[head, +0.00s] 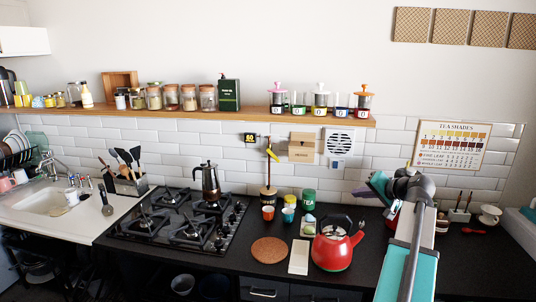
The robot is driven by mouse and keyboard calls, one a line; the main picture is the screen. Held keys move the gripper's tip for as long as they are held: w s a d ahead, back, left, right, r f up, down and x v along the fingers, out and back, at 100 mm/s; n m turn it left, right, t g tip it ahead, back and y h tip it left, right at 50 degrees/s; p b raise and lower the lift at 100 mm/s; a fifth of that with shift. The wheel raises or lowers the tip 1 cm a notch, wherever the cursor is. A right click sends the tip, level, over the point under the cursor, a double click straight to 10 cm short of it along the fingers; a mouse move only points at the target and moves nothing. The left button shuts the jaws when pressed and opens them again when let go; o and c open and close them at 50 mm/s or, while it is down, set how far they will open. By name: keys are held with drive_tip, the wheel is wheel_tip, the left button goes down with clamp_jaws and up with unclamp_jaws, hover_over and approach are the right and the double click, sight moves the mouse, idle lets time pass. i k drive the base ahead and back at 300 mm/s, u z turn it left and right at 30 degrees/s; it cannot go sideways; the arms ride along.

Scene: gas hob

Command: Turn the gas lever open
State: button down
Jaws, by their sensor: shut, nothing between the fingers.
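The gas lever (272,154) is a small yellow handle on the tiled back wall. It sits at the top of a thin upright pipe (268,176), to the right of the gas hob (185,220). The lever looks tilted, but it is too small to tell its exact setting. My gripper (372,189) is at the right, above the counter behind the red kettle. It is shut and empty, well to the right of the lever and apart from it. My arm hides part of the counter behind it.
A moka pot (210,183) stands on the hob. Cups (289,201), a green tin (309,199) and a red kettle (335,246) stand on the counter between the hob and my arm. A wooden shelf (230,114) with jars runs above the lever.

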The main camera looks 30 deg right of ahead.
sight(270, 152)
drive_tip(key=i, duration=1.5)
drive_tip(key=z, duration=0.05)
